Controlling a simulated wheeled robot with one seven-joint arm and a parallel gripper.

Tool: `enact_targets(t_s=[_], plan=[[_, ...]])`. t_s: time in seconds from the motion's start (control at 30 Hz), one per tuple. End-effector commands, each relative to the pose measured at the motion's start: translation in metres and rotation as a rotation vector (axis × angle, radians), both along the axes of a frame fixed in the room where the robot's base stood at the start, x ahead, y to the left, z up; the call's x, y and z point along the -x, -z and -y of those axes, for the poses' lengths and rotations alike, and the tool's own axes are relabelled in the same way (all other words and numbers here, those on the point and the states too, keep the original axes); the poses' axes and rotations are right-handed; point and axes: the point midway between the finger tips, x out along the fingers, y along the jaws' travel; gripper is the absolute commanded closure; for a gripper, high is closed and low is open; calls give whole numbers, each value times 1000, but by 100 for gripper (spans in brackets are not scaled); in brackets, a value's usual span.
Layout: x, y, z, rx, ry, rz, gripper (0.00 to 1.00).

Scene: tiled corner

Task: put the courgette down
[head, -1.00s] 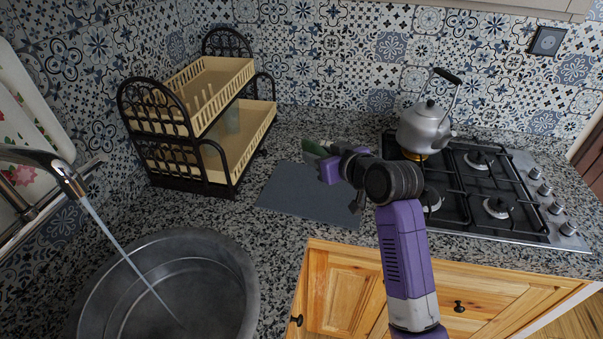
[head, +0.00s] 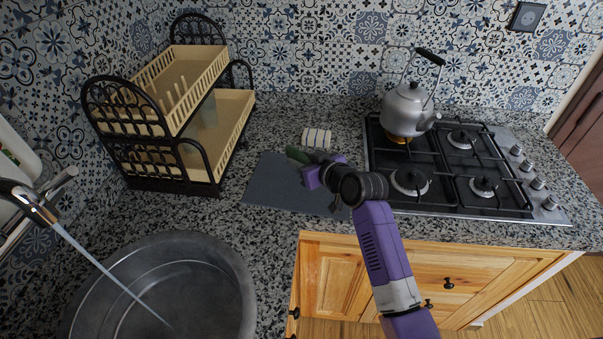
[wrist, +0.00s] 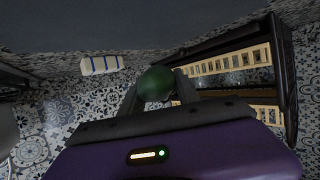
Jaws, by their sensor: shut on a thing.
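The courgette (head: 297,155) is dark green and partly hidden by my gripper in the head view. My gripper (head: 308,165) is shut on it, over the back part of the grey mat (head: 270,190). I cannot tell whether the courgette touches the mat. In the wrist view the courgette's rounded end (wrist: 156,84) shows between the two dark fingers of my gripper (wrist: 158,92); the rest of it is hidden.
A two-tier dish rack (head: 190,125) stands to the left. A kettle (head: 407,110) sits on the gas hob (head: 480,212) to the right. The sink basin (head: 240,270) is at front left.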

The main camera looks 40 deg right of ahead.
Motion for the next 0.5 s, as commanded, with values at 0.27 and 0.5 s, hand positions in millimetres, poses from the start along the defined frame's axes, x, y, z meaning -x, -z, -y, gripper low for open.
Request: enact_targets(t_s=[0.27,0.5], plan=[[0,25,0,-1,-1,-1,100],[0,54,0,0,0,0,100]])
